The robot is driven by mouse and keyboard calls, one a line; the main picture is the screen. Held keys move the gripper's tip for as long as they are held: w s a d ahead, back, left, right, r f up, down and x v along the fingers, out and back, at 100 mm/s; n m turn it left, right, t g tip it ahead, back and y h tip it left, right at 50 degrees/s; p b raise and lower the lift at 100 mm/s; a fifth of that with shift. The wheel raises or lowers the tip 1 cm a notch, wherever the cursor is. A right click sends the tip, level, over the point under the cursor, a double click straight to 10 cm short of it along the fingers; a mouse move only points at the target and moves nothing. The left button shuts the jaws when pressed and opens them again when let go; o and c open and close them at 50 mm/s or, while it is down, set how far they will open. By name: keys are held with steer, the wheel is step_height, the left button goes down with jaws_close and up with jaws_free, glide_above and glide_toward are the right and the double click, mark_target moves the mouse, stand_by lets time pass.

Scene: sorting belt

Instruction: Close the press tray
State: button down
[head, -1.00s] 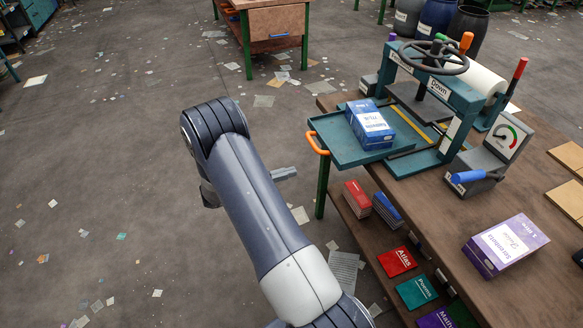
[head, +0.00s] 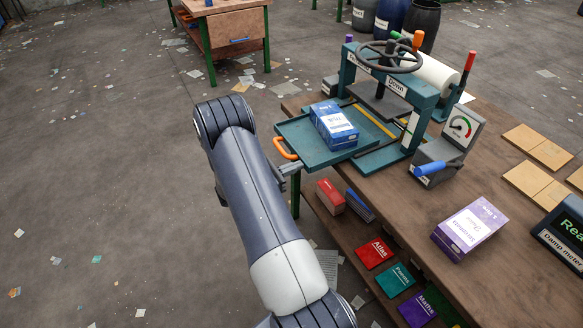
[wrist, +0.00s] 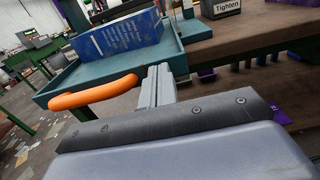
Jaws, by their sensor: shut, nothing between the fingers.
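The teal press tray (head: 316,148) is pulled out to the left of the press (head: 395,92), with a blue book stack (head: 334,125) lying on it. Its orange handle (head: 285,148) is on the tray's left edge; it also shows in the wrist view (wrist: 93,93). My gripper (head: 289,169) is shut and empty. It is just below and to the right of the handle in the head view, close to the tray's front edge. In the wrist view my closed fingers (wrist: 157,85) point toward the tray beside the handle's right end; whether they touch it I cannot tell.
On the bench (head: 390,210) are a purple book stack (head: 469,227), a gauge with a blue lever (head: 447,155) and several tan boards (head: 537,147). Red books (head: 330,196) and other books lie on the shelf below. The floor to the left is open, with scattered papers.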

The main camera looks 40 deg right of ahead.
mark_target(309, 162)
steer(key=shift+d, duration=0.1)
steer(key=b+x, duration=0.6)
steer(key=x, duration=1.2)
steer(key=shift+s+f, duration=0.15)
steer(key=shift+s+d, duration=0.1)
steer(key=shift+d, duration=0.45)
steer(key=shift+r, duration=0.25)
steer(key=shift+d+r, duration=0.1)
steer(key=shift+a+b, duration=0.25)
steer(key=shift+b, duration=0.05)
steer(key=v, duration=0.7)
steer(key=b+v, duration=0.1)
steer(key=v, duration=0.6)
steer(key=shift+f, duration=0.2)
steer(key=shift+d, duration=0.1)
